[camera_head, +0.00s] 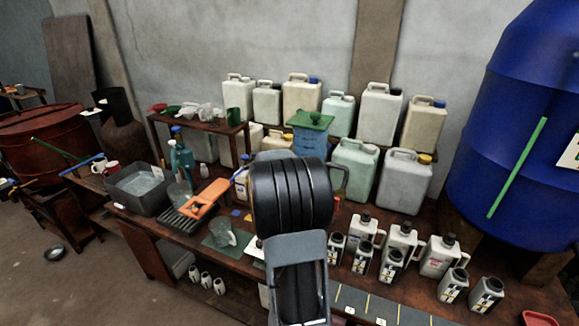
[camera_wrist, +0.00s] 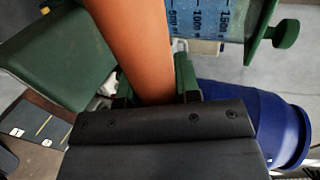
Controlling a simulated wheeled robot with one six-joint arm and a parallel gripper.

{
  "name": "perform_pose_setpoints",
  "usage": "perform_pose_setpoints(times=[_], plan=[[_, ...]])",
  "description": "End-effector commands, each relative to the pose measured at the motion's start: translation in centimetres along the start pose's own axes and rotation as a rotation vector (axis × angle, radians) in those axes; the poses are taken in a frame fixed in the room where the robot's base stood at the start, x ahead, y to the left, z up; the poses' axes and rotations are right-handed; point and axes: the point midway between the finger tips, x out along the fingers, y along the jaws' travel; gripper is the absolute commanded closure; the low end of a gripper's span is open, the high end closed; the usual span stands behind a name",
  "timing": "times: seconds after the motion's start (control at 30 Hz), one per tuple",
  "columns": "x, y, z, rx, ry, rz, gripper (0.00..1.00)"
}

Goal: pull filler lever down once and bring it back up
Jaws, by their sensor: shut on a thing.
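The orange filler lever (camera_wrist: 135,40) runs from the top of the wrist view down between the fingers of my gripper (camera_wrist: 155,85), which is shut on it. Beside it is the filler's blue vessel (camera_wrist: 205,18) with volume marks, and a green knob (camera_wrist: 286,33) to its right. In the head view the blue vessel (camera_head: 308,147) with its green top (camera_head: 310,119) stands just behind my arm. My gripper is hidden there behind my black arm link.
A grey basin (camera_head: 140,196) stands left on the bench. White canisters (camera_head: 381,113) line the wall. Several small labelled bottles (camera_head: 391,265) stand front right, near a dark strip with yellow lines (camera_head: 385,306). A large blue vat (camera_head: 520,130) fills the right side.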

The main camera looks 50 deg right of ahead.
Motion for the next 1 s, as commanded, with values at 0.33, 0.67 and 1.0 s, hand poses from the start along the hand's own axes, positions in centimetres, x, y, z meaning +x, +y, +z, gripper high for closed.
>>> perform_pose_setpoints(times=[0.33, 0.67, 1.0], plan=[[0.0, -0.1, 0.0, 0.000, 0.001, -0.003, 0.64], [0.0, 0.0, 0.1, -0.001, -0.001, -0.001, 0.44], [-2.4, -0.1, 0.2, 0.000, -0.005, -0.003, 0.44]])
